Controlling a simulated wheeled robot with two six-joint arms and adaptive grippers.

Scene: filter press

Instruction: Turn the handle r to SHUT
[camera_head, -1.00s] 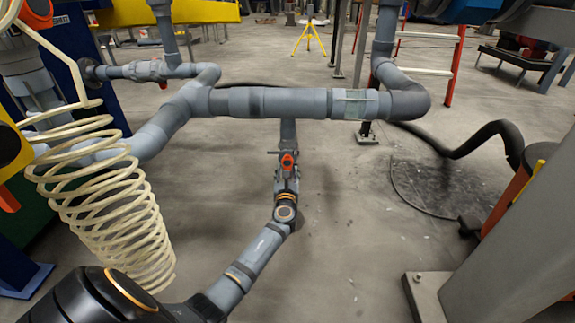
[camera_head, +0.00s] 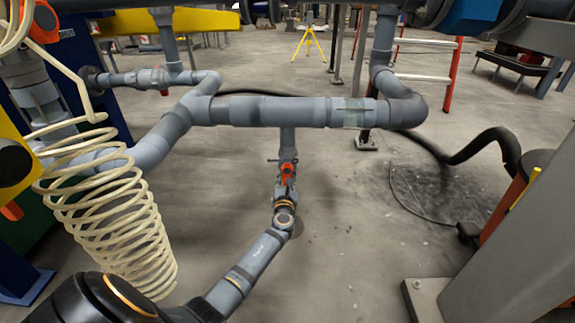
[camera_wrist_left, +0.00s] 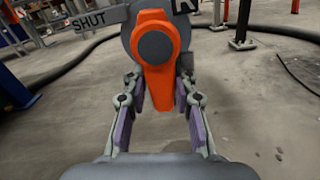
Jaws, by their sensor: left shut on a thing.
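Handle r (camera_head: 287,173) is an orange lever on a grey valve, below the middle of the horizontal grey pipe. In the left wrist view the handle (camera_wrist_left: 155,60) has a round dark hub at the top, and its tapered end points down toward my palm. A plate marked SHUT (camera_wrist_left: 88,22) sits to the left of the hub; part of another lettered plate shows at upper right. My left gripper (camera_wrist_left: 158,88) is shut on the handle's lower end, one finger on each side. In the head view my left gripper (camera_head: 286,184) hides the lower part of the valve. My right gripper is not in view.
The grey horizontal pipe (camera_head: 290,111) runs across above the handle. A cream coiled hose (camera_head: 110,215) hangs at left near my arm. A grey post (camera_head: 510,250) stands at right, and a black hose (camera_head: 470,150) lies beyond it. The floor between is clear.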

